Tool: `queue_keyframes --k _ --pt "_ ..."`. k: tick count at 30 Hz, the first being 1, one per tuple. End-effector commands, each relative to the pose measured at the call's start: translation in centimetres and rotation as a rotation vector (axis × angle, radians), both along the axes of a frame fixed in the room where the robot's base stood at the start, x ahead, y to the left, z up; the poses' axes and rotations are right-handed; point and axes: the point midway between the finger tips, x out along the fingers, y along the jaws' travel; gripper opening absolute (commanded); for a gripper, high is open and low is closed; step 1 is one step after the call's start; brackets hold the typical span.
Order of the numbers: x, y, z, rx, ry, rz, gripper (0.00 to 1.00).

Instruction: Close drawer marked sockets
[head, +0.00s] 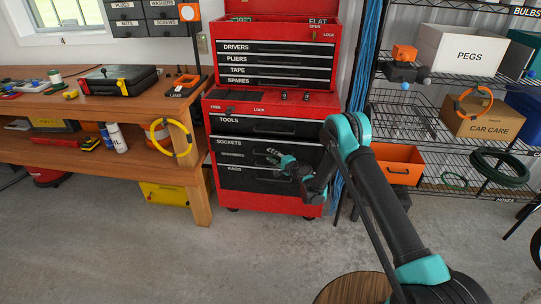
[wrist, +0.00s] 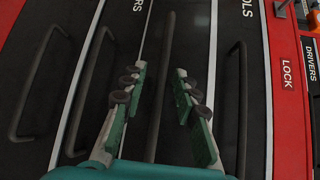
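The drawer marked SOCKETS (head: 229,143) is the second one down in the lower part of the red tool cabinet. In the wrist view, where the labels are turned sideways, its black front and long dark handle (wrist: 167,40) run through the middle. My gripper (head: 271,156) is in front of the cabinet at about the height of this drawer, and hides part of its front. In the wrist view my gripper (wrist: 161,72) is open, one finger on each side of the handle. I cannot tell whether it touches, or how far out the drawer stands.
The TOOLS drawer (head: 231,122) is just above and the RAGS drawer (head: 240,178) is below. A wooden workbench (head: 203,207) stands left. Wire shelving (head: 440,150) and an orange bin (head: 402,168) are right. The concrete floor in front is mostly clear; a round wooden top (head: 350,288) is at the bottom.

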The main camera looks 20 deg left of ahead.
Motion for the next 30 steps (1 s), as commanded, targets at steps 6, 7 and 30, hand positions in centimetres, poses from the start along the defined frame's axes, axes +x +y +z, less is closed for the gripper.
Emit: queue_keyframes --k 6,7,30 --pt "0.0 0.0 0.0 0.000 0.000 0.000 0.17" --pt "0.0 0.0 0.0 0.000 0.000 0.000 0.14" --pt "3.4 0.8 -0.1 0.000 0.001 -0.002 0.00"
